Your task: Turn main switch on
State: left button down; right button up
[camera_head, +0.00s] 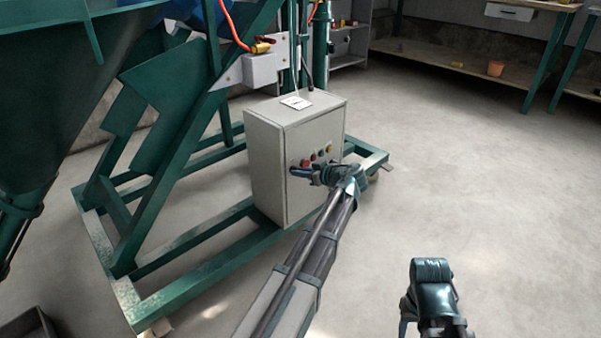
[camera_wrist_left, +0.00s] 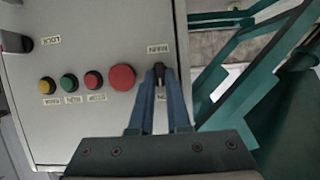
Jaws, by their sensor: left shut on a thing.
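The main switch (camera_wrist_left: 158,74) is a small dark knob on the front of the grey control box (camera_head: 266,160), between the MAIN label (camera_wrist_left: 158,48) and a partly hidden label below. My left gripper (camera_head: 297,172) reaches the panel from the front. In the left wrist view its two blue fingers (camera_wrist_left: 158,78) are shut on the knob, one on each side. In the head view the knob is hidden by the gripper. My right gripper (camera_head: 432,298) is low at the right, away from the box, and its fingers cannot be made out.
A large red button (camera_wrist_left: 122,77) sits just left of the fingers, with smaller red (camera_wrist_left: 93,80), green (camera_wrist_left: 69,83) and yellow (camera_wrist_left: 47,86) buttons beyond. A green frame (camera_head: 200,262) surrounds the box's base. The floor (camera_head: 480,180) to the right is clear.

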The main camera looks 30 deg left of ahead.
pick_arm(q)
jog(key=c, duration=0.9)
grip_release()
jog(key=shift+d, duration=0.1)
jog(key=shift+p+v, duration=2.65)
jog(key=shift+v, duration=4.15)
jog(key=shift+s+f, duration=0.1)
jog(key=shift+s, duration=0.05)
